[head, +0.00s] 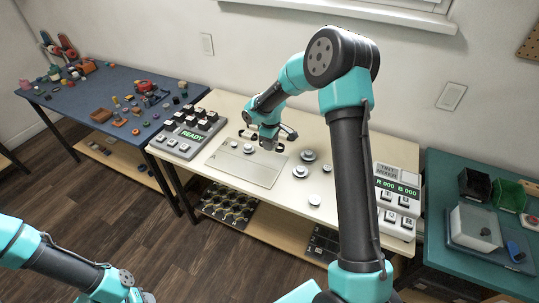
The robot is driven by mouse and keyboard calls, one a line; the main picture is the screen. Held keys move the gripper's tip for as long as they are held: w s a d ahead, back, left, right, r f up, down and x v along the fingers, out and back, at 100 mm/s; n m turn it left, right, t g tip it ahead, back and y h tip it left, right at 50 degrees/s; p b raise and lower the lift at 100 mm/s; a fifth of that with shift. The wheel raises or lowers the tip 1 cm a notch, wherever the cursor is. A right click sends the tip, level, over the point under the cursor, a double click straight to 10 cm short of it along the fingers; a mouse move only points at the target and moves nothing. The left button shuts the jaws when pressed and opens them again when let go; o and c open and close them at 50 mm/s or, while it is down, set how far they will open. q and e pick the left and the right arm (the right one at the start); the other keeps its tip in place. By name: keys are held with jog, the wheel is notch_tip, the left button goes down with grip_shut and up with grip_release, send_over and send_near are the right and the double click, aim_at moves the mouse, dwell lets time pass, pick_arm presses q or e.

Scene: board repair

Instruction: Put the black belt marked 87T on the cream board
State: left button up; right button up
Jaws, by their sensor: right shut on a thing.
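My right gripper (268,143) is over the cream table, at the back edge of a pale cream board (238,170). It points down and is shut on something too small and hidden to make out.
A grey keyed box reading READY (191,134) stands left of the board. A blue table (62,105) with many small parts is at left, a teal table (440,215) with bins at right.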

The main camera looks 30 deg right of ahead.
aim_at(269, 159)
jog(key=shift+w+r, duration=0.7)
jog(key=shift+w, duration=0.05)
jog(key=shift+d+f, duration=0.1)
jog(key=shift+f, duration=4.4)
jog(key=shift+f, duration=0.5)
jog(key=o, duration=1)
notch_tip(269, 159, up, 17)
jog(key=shift+r, duration=0.2)
